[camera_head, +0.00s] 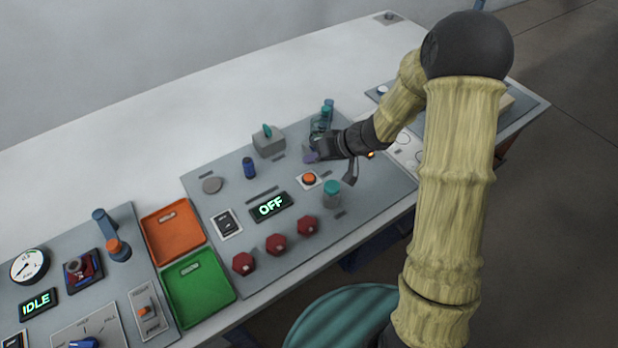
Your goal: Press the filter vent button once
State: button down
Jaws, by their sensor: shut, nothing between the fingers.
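The panel labels are too small to read, so I cannot tell for sure which control is the filter vent button. An orange round button (309,179) on a pale square plate sits right of the lit OFF display (270,206). A small purple piece (311,156) shows just beyond it, at the tip of my gripper; I cannot tell whether they touch. My gripper (319,149) is shut and empty, low over the panel, behind and slightly right of the orange button. The arm comes in from the right and hides part of the panel there.
A teal-capped knob (332,192), red knobs (276,244), a blue post (249,168) and a grey box with a teal lever (268,142) stand around. Orange (172,233) and green (197,288) trays lie left. The white tabletop behind is clear.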

aim_at(313, 178)
notch_tip(313, 178, down, 3)
jog(key=shift+f+b, duration=0.2)
jog(key=shift+b, duration=0.9)
jog(key=shift+f+b, duration=0.6)
jog(key=shift+b, duration=0.35)
jog(key=shift+f+b, duration=0.85)
jog(key=shift+b, duration=0.9)
dwell(1.1)
jog(key=shift+r, duration=0.85)
jog(key=shift+r+p, duration=1.2)
jog(key=shift+r, duration=1.35)
